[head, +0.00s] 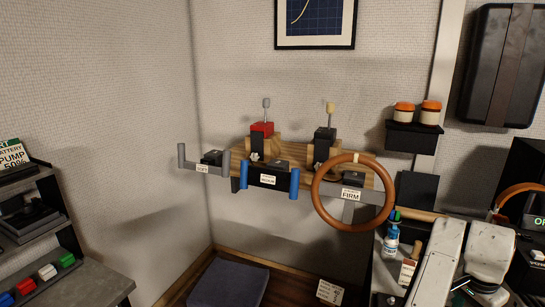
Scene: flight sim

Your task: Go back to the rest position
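White links at the lower right of the head view look like parts of my own arm, folded near the right-hand bench. My gripper's fingers do not show in this view, so I cannot see whether they are open or hold anything. A wooden shelf (240,168) on the wall carries several controls: a grey yoke (203,162), a blue-handled yoke (270,180) and a brown steering wheel (318,200) by a label reading FIRM.
A grey bench (95,285) with colored switches stands at the left. A blue bottle (391,240) stands near my arm at the right. A small black shelf (411,138) holds two orange-lidded jars (404,112). A dark mat (230,284) lies on the floor.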

